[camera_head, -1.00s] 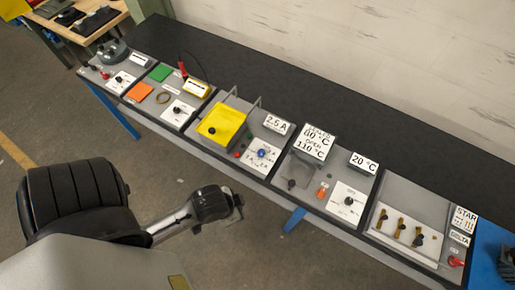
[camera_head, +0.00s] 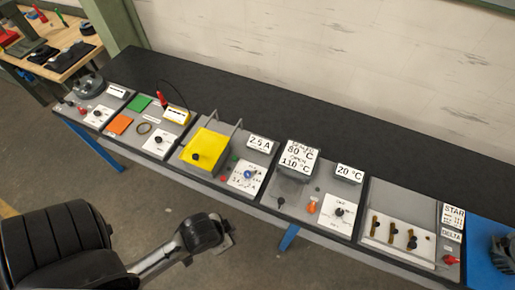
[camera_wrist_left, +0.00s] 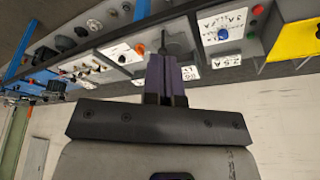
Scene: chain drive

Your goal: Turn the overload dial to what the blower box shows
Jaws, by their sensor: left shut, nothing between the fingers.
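The overload dial is a white plate with a blue knob (camera_head: 249,174), right of the yellow box (camera_head: 206,147); its setting is too small to read. It also shows upside down in the wrist view (camera_wrist_left: 222,34). A label above the dial reads 2.5 A (camera_head: 260,143); I cannot tell for sure which box is the blower box. My left gripper (camera_wrist_left: 165,62) is shut and empty, apart from the dial. In the head view my left arm is in front of the bench, its fingertips hardly visible. My right gripper is not in view.
Right of the dial are a panel with 80 °C and 110 °C signs (camera_head: 298,158), a 20 °C label (camera_head: 349,173), and a lever panel (camera_head: 400,230). Orange and green squares lie left. The black bench top (camera_head: 330,118) behind the panels is clear up to the wall.

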